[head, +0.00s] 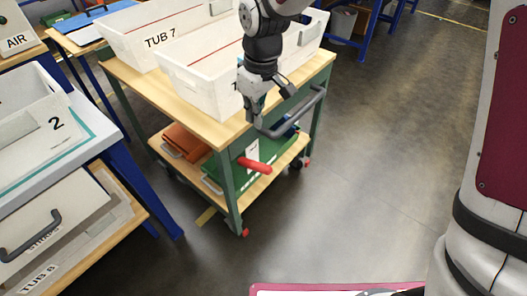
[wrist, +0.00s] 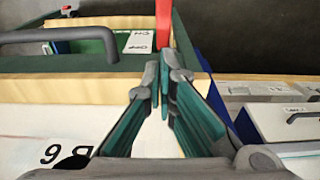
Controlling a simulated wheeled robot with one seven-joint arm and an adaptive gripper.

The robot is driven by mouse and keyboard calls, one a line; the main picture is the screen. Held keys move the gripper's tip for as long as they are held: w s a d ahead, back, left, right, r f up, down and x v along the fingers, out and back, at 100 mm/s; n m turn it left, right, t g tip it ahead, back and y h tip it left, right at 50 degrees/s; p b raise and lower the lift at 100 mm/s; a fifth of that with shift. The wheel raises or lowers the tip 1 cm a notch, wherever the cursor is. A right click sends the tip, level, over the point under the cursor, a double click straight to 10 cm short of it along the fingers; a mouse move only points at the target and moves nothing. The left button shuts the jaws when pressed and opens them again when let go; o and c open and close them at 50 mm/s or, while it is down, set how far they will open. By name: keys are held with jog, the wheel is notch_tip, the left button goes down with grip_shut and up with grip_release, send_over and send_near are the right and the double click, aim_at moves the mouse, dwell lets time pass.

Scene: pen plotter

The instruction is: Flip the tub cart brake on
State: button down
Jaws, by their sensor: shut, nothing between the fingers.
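The tub cart (head: 207,128) has a wooden top, a green frame and a lower shelf. Its red brake lever (head: 255,165) sticks out from the near end, below the top, by a small white label (head: 252,148). In the wrist view the red lever (wrist: 163,22) stands beside the "OFF" end of the label (wrist: 139,42); the other end seems to read "ON". My gripper (head: 250,118) is shut and empty, above the lever at the cart's near edge. In the wrist view its fingertips (wrist: 165,72) point toward the lever, with no contact clearly visible.
A grey push handle (head: 292,115) juts from the cart, close to my gripper's right. White tubs (head: 192,88) stand on top; orange and green folders lie on the lower shelf. A blue-legged bench (head: 125,165) with trays stands left. The floor (head: 390,140) at right is clear.

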jog(key=b, duration=0.3)
send_over(257, 162)
jog(key=f, duration=1)
jog(key=shift+w+a+f, duration=0.25)
jog(key=shift+a+f, duration=0.1)
jog(key=shift+s+d+f, duration=0.15)
jog(key=shift+d+f, duration=0.05)
jog(key=shift+f, duration=0.3)
jog(key=shift+s+d+f, duration=0.15)
jog(key=shift+d+f, duration=0.05)
jog(key=shift+f, duration=0.25)
jog(key=shift+s+d+f, duration=0.15)
jog(key=shift+f, duration=0.35)
